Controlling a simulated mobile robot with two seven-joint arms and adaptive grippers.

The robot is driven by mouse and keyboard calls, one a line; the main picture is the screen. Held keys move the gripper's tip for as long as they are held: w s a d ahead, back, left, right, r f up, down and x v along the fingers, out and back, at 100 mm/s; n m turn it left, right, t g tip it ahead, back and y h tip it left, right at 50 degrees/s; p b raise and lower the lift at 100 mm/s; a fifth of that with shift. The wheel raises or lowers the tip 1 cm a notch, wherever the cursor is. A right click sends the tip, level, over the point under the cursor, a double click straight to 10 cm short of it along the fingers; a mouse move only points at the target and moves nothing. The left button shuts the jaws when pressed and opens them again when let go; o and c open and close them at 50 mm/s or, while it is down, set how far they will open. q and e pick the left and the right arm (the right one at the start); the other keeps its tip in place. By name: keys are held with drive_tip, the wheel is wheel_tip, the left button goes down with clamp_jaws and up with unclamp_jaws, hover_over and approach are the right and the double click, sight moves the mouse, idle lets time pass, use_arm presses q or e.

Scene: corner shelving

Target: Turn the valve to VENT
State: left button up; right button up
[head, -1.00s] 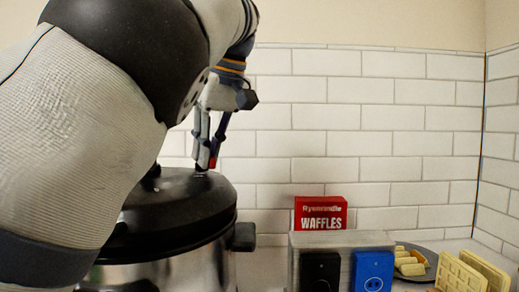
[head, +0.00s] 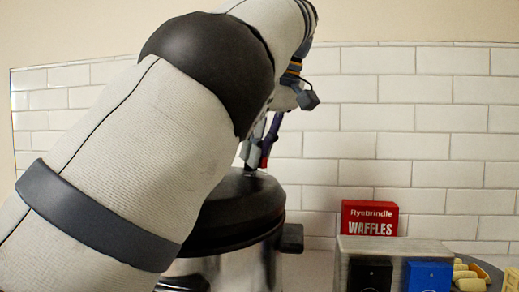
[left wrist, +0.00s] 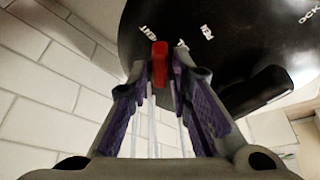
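The dark-lidded pressure cooker (head: 235,212) with a metal body stands at the lower middle of the head view, partly behind my left arm. Its red valve handle (left wrist: 160,62) shows in the left wrist view, beside upside-down white lettering on the black lid (left wrist: 245,60). My left gripper (head: 257,163) points down at the lid, and its fingertips (left wrist: 160,82) are closed in on both sides of the red handle. A bit of red also shows at the fingertips in the head view. The exact contact is hard to see. My right gripper is not in view.
A red waffles box (head: 369,218) stands to the right, behind a metal toaster-like box (head: 392,245) with black and blue fronts. A plate (head: 484,270) with yellow pieces is farther right. A tiled wall (head: 400,90) runs behind everything.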

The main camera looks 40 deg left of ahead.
use_arm(q)
drive_tip(key=shift+v, duration=0.95)
drive_tip(key=shift+d+r, duration=0.2)
drive_tip(key=shift+r, duration=0.35)
drive_tip(key=s+d, duration=0.2)
drive_tip(key=d, duration=1)
drive_tip(key=shift+s, duration=0.15)
